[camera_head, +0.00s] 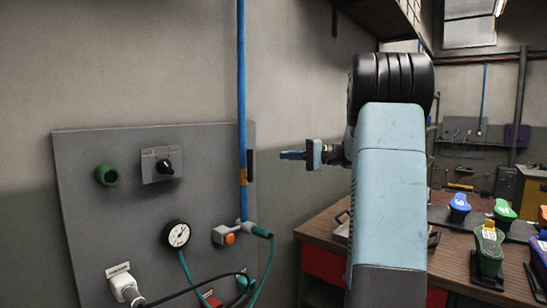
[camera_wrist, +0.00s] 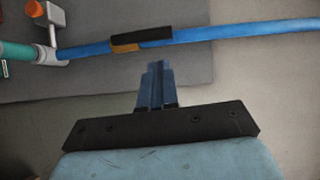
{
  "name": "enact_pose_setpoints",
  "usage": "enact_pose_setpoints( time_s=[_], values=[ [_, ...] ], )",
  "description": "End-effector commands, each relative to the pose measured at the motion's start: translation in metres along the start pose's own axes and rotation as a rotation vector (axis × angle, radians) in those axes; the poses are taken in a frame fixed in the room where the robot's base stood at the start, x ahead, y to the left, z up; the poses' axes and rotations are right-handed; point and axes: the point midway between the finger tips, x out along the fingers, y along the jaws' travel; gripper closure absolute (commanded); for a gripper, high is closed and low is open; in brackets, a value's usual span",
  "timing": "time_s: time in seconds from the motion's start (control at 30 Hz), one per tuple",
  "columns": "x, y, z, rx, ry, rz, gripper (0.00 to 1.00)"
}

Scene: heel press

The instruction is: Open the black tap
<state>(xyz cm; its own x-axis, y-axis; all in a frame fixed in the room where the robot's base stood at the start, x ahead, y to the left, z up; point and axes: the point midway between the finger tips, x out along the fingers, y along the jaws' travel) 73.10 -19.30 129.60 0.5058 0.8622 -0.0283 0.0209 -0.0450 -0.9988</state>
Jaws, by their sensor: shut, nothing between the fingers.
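The black tap (camera_head: 250,166) is a short black lever on the blue vertical pipe, beside a brass-yellow body (camera_head: 242,178). The lever lies along the pipe. In the wrist view the black tap (camera_wrist: 142,38) shows as a dark bar lengthwise on the blue pipe, past my fingertips. My gripper (camera_head: 284,155) is to the right of the tap in the head view, at nearly the same height, pointing left toward it. In the wrist view my gripper (camera_wrist: 156,66) has its blue fingers together and empty, with a gap in the picture between the tips and the lever.
A grey wall panel (camera_head: 110,220) carries a dial gauge (camera_head: 178,234), a black rotary switch (camera_head: 166,166), a green fitting (camera_head: 107,175), an orange-buttoned fitting (camera_head: 229,238) and hoses. A wooden workbench (camera_head: 322,224) with coloured shoe-like pieces (camera_head: 489,250) stands right.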

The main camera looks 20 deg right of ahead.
Motion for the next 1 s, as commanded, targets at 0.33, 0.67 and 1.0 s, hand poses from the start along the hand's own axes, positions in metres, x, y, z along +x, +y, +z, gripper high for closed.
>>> enact_pose_setpoints(
  time_s=[0.33,0.67,1.0],
  values=[
    [-0.046,0.0,0.0,-0.001,0.001,0.0,1.0],
    [-0.052,0.0,0.0,0.0,0.001,0.0,1.0],
    [-0.04,0.0,0.0,-0.001,0.0,0.0,1.0]
  ],
)
